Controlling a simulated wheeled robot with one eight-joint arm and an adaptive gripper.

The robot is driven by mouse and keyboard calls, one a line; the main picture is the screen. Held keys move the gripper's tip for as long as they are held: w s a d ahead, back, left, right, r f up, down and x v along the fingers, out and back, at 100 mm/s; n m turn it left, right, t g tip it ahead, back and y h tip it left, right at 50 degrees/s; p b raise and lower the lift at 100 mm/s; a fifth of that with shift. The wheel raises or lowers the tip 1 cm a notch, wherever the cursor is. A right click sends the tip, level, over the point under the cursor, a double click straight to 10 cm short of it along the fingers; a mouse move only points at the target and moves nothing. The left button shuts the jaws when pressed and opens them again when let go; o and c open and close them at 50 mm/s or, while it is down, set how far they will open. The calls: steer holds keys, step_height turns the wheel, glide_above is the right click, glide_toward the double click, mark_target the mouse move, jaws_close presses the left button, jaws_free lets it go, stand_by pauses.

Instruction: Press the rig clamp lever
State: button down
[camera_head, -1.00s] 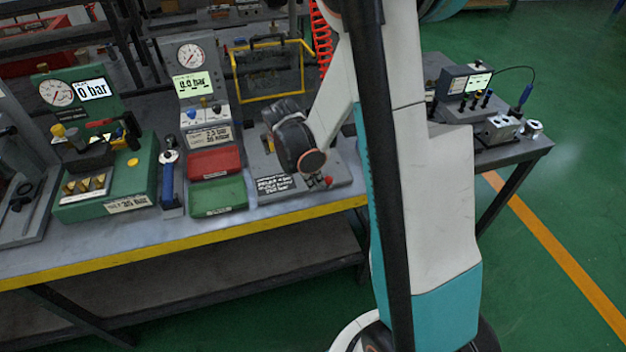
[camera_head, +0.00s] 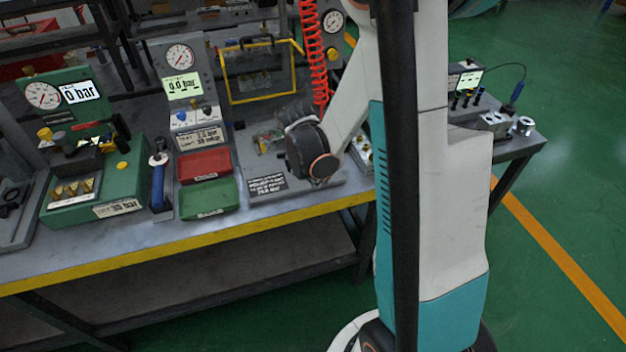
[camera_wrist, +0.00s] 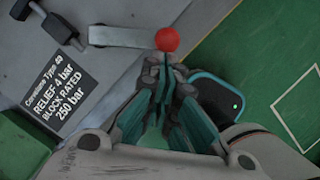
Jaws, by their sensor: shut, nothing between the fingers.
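The clamp lever is a grey bar (camera_wrist: 128,37) with a red ball knob (camera_wrist: 167,39) at its right end in the wrist view. It reaches over the grey rig plate (camera_wrist: 113,70). My gripper (camera_wrist: 166,72) is shut and empty, with its fingertips just below the red knob in that picture. Whether the tips touch the knob cannot be told. In the head view my wrist hangs over the right part of the rig plate (camera_head: 250,160), and my fingers and the red knob are hidden.
A black label (camera_wrist: 62,92) lies on the plate. Left of the rig are a red tray (camera_head: 205,165), a green tray (camera_head: 210,198) and a blue-handled tool (camera_head: 158,183). A red coiled hose (camera_head: 314,60) hangs behind. The bench's yellow front edge (camera_head: 150,249) is near.

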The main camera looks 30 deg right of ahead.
steer(key=d+n, duration=0.2)
steer(key=shift+d+n+t+b, duration=0.2)
steer(key=shift+n+t+b, duration=0.1)
steer(key=shift+n+t, duration=0.1)
steer(key=shift+w+d, duration=0.25)
steer(key=shift+d, duration=0.4)
steer(key=shift+w+d, duration=0.2)
steer(key=shift+d, duration=0.4)
steer(key=shift+w+d+b, duration=0.45)
steer(key=shift+w+d, duration=0.3)
steer(key=shift+d, duration=0.25)
steer(key=shift+a, duration=0.1)
